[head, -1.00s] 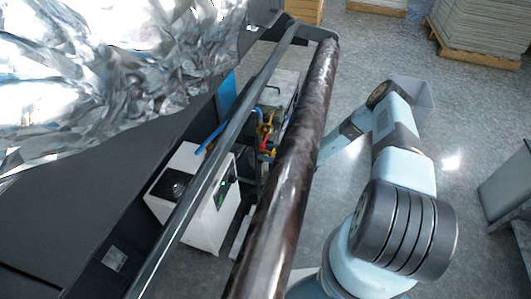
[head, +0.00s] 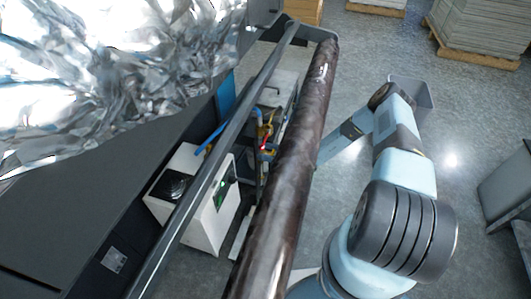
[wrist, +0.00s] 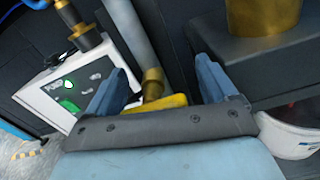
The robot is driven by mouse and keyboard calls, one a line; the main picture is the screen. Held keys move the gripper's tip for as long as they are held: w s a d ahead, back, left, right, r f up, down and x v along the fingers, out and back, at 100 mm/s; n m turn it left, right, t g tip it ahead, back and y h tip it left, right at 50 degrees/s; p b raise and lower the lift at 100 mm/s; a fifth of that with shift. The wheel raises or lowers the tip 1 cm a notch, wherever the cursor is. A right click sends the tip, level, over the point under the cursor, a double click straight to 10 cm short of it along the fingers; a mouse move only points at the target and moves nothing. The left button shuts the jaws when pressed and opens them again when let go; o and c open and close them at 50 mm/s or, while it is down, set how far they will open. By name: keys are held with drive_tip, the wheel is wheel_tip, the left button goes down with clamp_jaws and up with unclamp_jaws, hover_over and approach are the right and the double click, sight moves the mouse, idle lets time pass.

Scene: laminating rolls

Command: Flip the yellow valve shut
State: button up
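The yellow valve handle (wrist: 172,103) shows in the wrist view, low between the two blue fingers of my gripper (wrist: 160,88). The fingers stand apart, with visible space on both sides of the brass stem (wrist: 152,82) above the handle. The palm edge hides part of the handle, and I cannot tell whether it touches a finger. In the head view the yellow valve parts (head: 265,130) are small, beyond the dark roll. A small blue-grey shape there may be my fingertips. The roll hides most of my gripper.
The long dark roll (head: 295,170) and a metal rail (head: 215,165) flank the narrow gap at the valve. A white pump box (head: 205,225) stands left of it. In the wrist view, a large brass fitting (wrist: 262,15) is upper right and a white bucket (wrist: 292,138) lower right.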

drive_tip(key=shift+s+f, duration=0.1)
drive_tip(key=shift+s, duration=0.05)
drive_tip(key=v, duration=1.3)
drive_tip(key=shift+d, duration=0.35)
